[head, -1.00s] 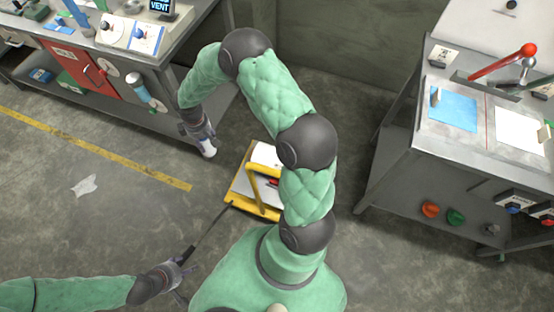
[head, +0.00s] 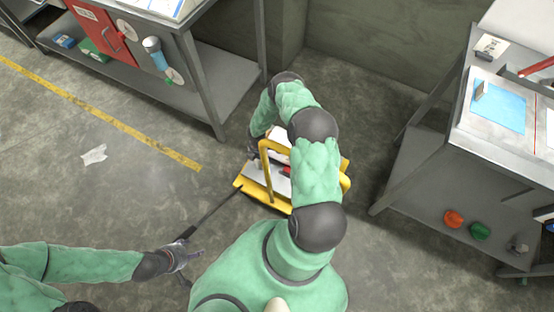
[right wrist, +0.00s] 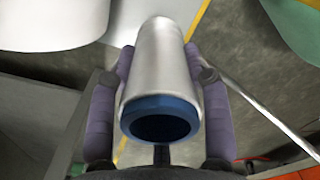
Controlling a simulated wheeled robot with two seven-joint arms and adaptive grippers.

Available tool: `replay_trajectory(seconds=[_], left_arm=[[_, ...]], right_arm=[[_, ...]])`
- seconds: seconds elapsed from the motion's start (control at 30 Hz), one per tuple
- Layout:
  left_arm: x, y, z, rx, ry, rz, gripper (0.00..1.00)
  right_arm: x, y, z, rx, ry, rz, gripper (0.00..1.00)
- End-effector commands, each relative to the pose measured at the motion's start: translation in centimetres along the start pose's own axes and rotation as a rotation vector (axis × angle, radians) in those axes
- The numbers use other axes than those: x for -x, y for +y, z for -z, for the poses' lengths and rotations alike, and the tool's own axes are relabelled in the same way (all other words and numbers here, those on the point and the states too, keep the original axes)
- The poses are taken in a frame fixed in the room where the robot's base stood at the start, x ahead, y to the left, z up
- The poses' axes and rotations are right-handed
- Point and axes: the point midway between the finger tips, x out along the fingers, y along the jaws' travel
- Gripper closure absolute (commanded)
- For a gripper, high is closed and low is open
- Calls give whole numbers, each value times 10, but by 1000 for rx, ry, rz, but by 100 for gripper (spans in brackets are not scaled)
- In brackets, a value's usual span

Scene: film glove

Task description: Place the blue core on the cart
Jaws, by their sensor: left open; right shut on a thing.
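The blue core (right wrist: 160,75), a silver cylinder with a blue ring at its near end, is between the purple-grey fingers of my right gripper (right wrist: 158,58). The gripper is shut on it. In the head view this gripper is at the back left of the cart, largely hidden by my arm and the cart's frame. The cart (head: 254,188) is yellow with a grey deck and a yellow tube handle. My arm covers part of it. I cannot tell whether the core touches the cart. My left gripper (head: 186,254) is open near the lower end of a dark bar leading to the cart.
A white rounded thing (head: 279,133) is at the cart's back. The right bench (head: 420,165) stands close to the cart.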

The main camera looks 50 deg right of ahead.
Motion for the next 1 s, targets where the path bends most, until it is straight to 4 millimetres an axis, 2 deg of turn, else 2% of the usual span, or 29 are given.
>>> replay_trajectory(seconds=[0.03,0.13,0.43,0.63,1.0], left_arm=[[-8,-3,0,0,0,0,41],[-15,-5,0,0,0,0,41],[-24,-8,1,0,0,0,41],[-36,-13,1,0,0,0,41],[-35,-13,1,0,0,0,41]], right_arm=[[-14,-1,0,-1,0,1,83],[-31,0,0,-2,0,1,83],[-52,0,0,-3,0,1,83],[-79,0,0,-3,0,2,83],[-82,0,0,-3,0,1,83]])
